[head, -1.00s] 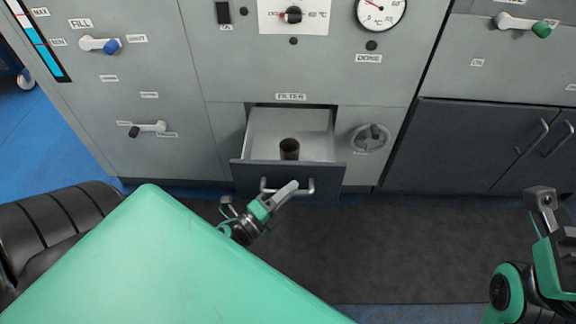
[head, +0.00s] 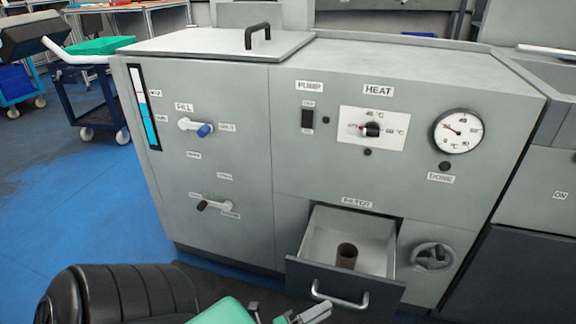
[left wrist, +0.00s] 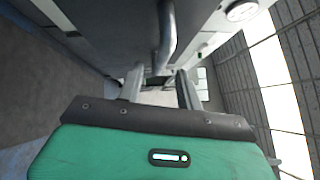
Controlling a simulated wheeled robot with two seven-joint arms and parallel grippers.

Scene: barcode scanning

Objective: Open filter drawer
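The filter drawer (head: 345,281) is pulled out of the grey machine under a "FILTER" label. A brown cylinder (head: 347,256) stands inside it. The drawer's front has a silver bar handle (head: 340,298). My left gripper (head: 318,312) is at the bottom edge of the head view, just below and left of the handle. In the left wrist view, the left gripper's two fingers (left wrist: 160,78) are apart, with nothing seen held between them. The handle bar (left wrist: 167,35) shows ahead of them; I cannot tell if they touch. My right gripper is out of view.
The machine carries a fill valve (head: 195,127), a lower valve (head: 214,205), a heat knob (head: 371,129), a gauge (head: 458,131) and a round knob (head: 433,256) right of the drawer. A blue cart (head: 93,100) stands back left. Blue floor at left is clear.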

